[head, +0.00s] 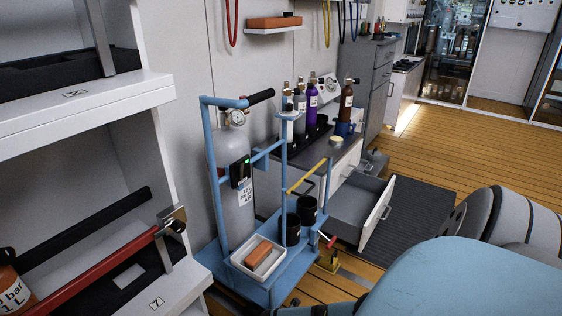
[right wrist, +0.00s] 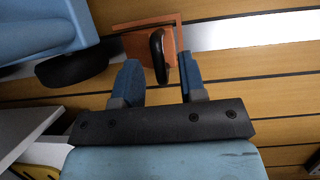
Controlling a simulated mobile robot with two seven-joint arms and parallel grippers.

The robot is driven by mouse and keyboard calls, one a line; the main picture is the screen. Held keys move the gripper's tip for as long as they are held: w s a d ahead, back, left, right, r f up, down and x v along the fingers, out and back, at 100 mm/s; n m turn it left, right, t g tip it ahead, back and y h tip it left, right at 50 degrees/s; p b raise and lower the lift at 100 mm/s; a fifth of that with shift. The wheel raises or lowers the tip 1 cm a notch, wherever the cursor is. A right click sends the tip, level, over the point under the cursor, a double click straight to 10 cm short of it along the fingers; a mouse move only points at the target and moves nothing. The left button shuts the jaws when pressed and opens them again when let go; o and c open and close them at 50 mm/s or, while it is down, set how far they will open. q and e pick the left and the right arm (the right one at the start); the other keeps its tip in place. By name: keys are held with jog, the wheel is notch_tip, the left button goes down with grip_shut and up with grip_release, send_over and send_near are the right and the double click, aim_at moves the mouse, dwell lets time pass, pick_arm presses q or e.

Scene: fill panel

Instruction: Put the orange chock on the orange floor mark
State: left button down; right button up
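An orange chock (right wrist: 134,45) with a black loop handle (right wrist: 157,48) is on the plank floor in the right wrist view, close to the black wheel of a blue cart. My right gripper (right wrist: 160,82) is open, its two blue fingers apart. The handle is in line with the gap between the fingers, and its near end is around the fingertip level. Contact cannot be told. The chock is not clearly seen in the head view. My left gripper is in neither view.
The blue cart (head: 232,283) carries a grey gas cylinder (head: 232,175), black cups and a white tray (head: 246,266) with an orange block (head: 258,252). A drawer (head: 375,213) stands open behind it. A metal strip (right wrist: 250,31) crosses the floor. Open plank floor lies at the back right.

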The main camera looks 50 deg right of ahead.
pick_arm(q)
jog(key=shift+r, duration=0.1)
pick_arm(e)
jog(key=shift+r, duration=0.1)
